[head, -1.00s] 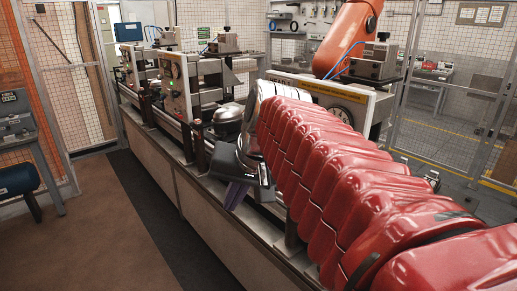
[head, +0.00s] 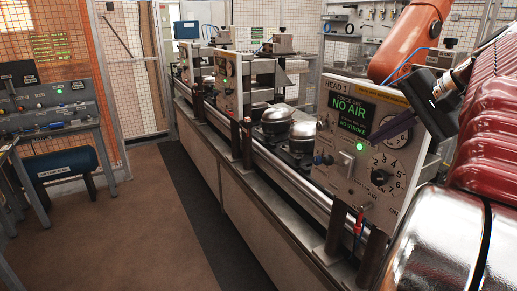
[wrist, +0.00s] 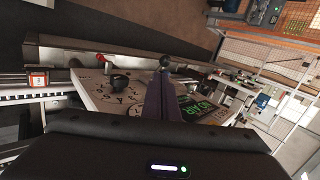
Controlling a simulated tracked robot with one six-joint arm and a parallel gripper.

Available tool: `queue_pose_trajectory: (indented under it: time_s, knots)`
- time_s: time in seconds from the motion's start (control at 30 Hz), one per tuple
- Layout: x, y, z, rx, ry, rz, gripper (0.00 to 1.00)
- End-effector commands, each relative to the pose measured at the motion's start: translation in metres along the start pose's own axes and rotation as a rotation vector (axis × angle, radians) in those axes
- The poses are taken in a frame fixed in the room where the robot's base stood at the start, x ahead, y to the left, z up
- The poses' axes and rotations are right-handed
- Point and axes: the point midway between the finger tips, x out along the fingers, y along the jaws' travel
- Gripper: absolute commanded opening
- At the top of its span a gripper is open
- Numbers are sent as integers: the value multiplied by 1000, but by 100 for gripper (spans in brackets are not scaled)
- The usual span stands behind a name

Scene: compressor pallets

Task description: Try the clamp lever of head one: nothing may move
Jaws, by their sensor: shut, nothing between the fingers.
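The HEAD 1 panel (head: 345,172) stands on the bench, its screen (head: 351,112) reading "NO AIR" and "NO STROKE". A short dark-knobbed lever (head: 322,159) sticks out at the panel's left edge; it may be the clamp lever, but I can read no label on it. My gripper (head: 374,141) is in front of the panel, below the screen and right of the green lamp. In the wrist view, my purple fingers (wrist: 163,82) are shut together and empty. A black ball knob (wrist: 166,60) appears just beyond their tips; I cannot tell whether they touch it.
A round dial with a black knob (head: 379,177) is on the panel's right. A red-handled valve (head: 358,224) marked AIR hangs below. Dome-shaped metal parts (head: 290,125) sit on the bench left of the panel. An orange robot arm (head: 412,45) stands behind. The floor (head: 130,225) is clear.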

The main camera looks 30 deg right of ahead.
Motion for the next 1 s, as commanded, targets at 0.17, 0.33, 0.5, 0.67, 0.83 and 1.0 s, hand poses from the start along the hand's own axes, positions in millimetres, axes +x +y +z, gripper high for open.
queue_pose_trajectory:
  time_s: [0.17, 0.33, 0.5, 0.67, 0.83, 1.0]
  knots:
    - [-8, 2, -6, 20, 2, -15, 0]
    - [-8, 2, -6, 19, 2, -14, 0]
    - [-6, 2, -6, 19, 2, -14, 0]
    - [4, 2, -6, 19, 0, -14, 0]
    - [25, 1, -5, 18, -1, -13, 0]
    - [52, 1, -5, 18, -1, -13, 0]
